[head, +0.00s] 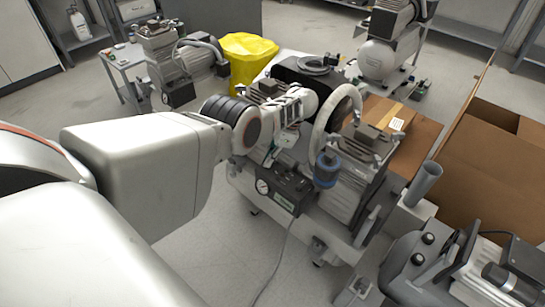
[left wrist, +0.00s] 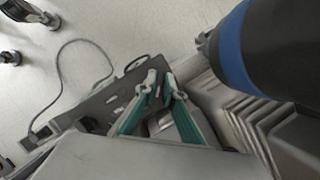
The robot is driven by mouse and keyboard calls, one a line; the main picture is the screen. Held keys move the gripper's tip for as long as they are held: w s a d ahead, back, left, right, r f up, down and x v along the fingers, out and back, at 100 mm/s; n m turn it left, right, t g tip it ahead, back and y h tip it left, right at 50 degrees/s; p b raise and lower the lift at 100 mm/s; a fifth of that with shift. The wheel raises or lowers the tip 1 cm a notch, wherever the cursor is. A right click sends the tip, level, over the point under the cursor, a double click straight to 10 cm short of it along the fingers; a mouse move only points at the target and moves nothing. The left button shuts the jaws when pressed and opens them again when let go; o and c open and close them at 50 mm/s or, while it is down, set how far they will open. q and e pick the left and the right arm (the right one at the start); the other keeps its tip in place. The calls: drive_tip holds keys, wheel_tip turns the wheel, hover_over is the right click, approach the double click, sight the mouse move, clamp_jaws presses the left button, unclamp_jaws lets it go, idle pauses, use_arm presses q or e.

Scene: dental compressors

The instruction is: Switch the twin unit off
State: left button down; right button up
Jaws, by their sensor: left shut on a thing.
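The twin unit (head: 345,200) is the compressor in the middle of the head view, with ribbed grey motors and a curved white hose. Its dark control box (head: 287,190) has a round gauge (head: 262,187) on the front. My left gripper (head: 284,143) is above and behind this box. In the left wrist view the dark panel (left wrist: 105,110) lies below my left gripper (left wrist: 160,82). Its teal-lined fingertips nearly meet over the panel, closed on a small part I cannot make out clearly. The switch's position cannot be read. My right gripper is out of view.
A blue-banded filter (head: 327,168) hangs close beside the control box; its dark cylinder (left wrist: 245,50) is near my fingers. Cardboard boxes (head: 490,150) stand at the right, a yellow bin (head: 248,62) behind. A cable (head: 278,262) runs over clear floor in front.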

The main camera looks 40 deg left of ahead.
use_arm(q)
drive_tip(key=shift+s+f+n+h+b, duration=0.15)
drive_tip(key=shift+f+n+h+b, duration=0.25)
drive_tip(key=shift+n, duration=0.4)
drive_tip(key=shift+n+g+b, duration=0.3)
drive_tip(key=shift+n+g, duration=0.1)
drive_tip(key=shift+n, duration=0.2)
drive_tip(key=shift+r+n+h, duration=0.15)
drive_tip(key=shift+n+h, duration=0.15)
drive_tip(key=shift+n, duration=0.3)
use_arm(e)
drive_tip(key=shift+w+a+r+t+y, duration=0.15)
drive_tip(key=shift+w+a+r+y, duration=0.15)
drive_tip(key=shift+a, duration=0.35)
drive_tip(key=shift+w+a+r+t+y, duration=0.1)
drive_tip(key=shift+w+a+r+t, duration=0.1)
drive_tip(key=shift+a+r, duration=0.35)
use_arm(q)
drive_tip(key=shift+d, duration=0.1)
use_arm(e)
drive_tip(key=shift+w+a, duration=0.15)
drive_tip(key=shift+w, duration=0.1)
use_arm(q)
drive_tip(key=c, duration=2.1)
unclamp_jaws()
drive_tip(key=shift+c, duration=0.2)
drive_tip(key=shift+r, duration=0.1)
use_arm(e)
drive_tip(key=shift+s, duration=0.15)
